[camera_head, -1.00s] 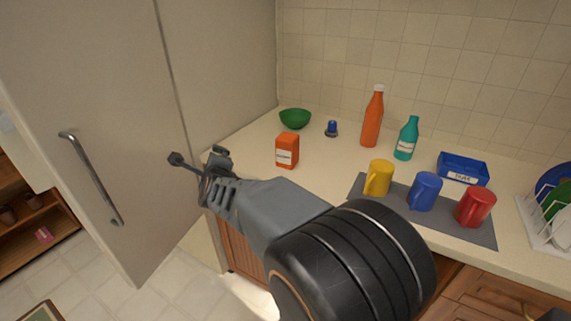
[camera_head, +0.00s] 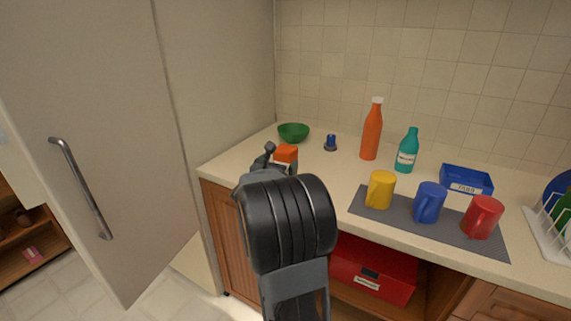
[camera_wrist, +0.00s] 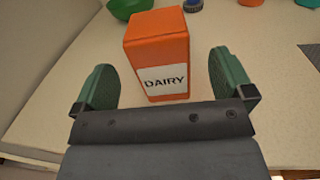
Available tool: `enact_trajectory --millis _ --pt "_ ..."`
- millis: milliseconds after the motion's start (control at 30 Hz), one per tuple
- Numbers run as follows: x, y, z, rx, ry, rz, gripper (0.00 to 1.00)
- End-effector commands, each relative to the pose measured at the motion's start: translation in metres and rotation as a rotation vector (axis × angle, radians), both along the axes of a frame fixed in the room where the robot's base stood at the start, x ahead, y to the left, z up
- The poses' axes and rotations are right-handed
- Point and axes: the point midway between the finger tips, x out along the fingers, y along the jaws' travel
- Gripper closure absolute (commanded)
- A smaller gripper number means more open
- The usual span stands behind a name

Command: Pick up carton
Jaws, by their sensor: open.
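The carton is an orange box with a white label reading "DAIRY". It stands upright on the counter, and in the wrist view the carton (camera_wrist: 158,48) is just ahead of and between my fingers. My gripper (camera_wrist: 166,85) is open and empty, with one green finger on each side of the carton and visible gaps to it. In the head view only the top of the carton (camera_head: 286,153) shows; my own arm hides its lower part and most of my gripper.
A green bowl (camera_head: 293,132) and a small blue-topped item (camera_head: 330,143) stand behind the carton. An orange bottle (camera_head: 371,130), a teal bottle (camera_head: 407,151) and yellow (camera_head: 380,190), blue (camera_head: 429,203) and red (camera_head: 482,217) mugs stand to the right. The tall cabinet door (camera_head: 90,120) is at left.

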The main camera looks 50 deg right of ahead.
Motion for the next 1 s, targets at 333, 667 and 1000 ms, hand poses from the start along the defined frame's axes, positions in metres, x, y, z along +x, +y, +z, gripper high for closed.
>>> enact_trajectory --millis 333,667,1000 --pt "0.009 -0.025 0.002 0.0 0.003 -0.001 0.01" --pt "0.021 -0.056 0.002 -0.001 0.002 0.002 0.01" --pt "0.021 -0.058 0.001 -0.001 0.002 0.002 0.09"
